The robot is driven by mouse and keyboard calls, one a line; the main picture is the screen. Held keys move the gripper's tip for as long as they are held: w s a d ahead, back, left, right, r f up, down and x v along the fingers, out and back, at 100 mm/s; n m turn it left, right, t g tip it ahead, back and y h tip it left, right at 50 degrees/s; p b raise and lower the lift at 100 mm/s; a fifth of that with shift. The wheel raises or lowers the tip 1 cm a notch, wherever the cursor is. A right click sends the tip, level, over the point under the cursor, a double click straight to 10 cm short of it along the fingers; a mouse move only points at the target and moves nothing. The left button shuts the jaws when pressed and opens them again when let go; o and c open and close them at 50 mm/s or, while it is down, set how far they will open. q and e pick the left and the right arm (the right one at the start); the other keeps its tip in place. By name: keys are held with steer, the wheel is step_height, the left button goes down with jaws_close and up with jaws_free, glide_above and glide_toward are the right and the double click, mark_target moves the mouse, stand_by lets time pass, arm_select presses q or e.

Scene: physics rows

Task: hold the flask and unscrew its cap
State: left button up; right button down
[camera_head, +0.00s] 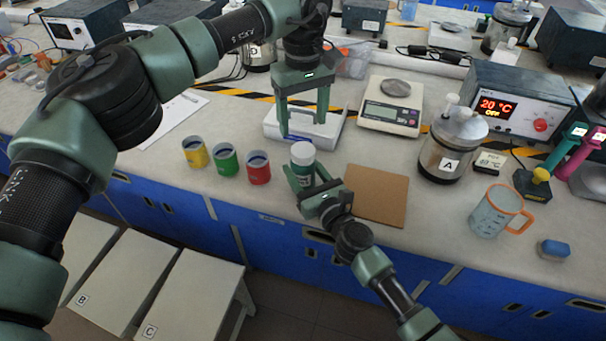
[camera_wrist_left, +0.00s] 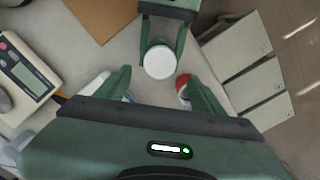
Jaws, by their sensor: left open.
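My right gripper (camera_head: 308,178) comes in from the front and is shut on the flask's body, one finger on each side. In the left wrist view the round white cap (camera_wrist_left: 158,62) shows from above, between the right gripper's fingers. My left gripper (camera_head: 303,128) is open and empty, pointing down above and slightly behind the cap, apart from it. Its fingers also frame the area just beside the cap in the left wrist view (camera_wrist_left: 156,82).
Yellow (camera_head: 195,152), green (camera_head: 225,158) and red (camera_head: 258,167) cups stand left of the flask. A brown board (camera_head: 376,195) lies to the right. A scale (camera_head: 391,107) and a white device (camera_head: 292,128) stand behind. A beaker (camera_head: 492,212) stands far right.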

mark_target(303, 149)
arm_select(q)
steer(key=m, duration=0.3)
steer(key=shift+m, duration=0.4)
steer(key=shift+f+m, duration=0.2)
steer(key=shift+m, duration=0.1)
step_height(303, 149, down, 8)
steer(key=shift+r, duration=0.2)
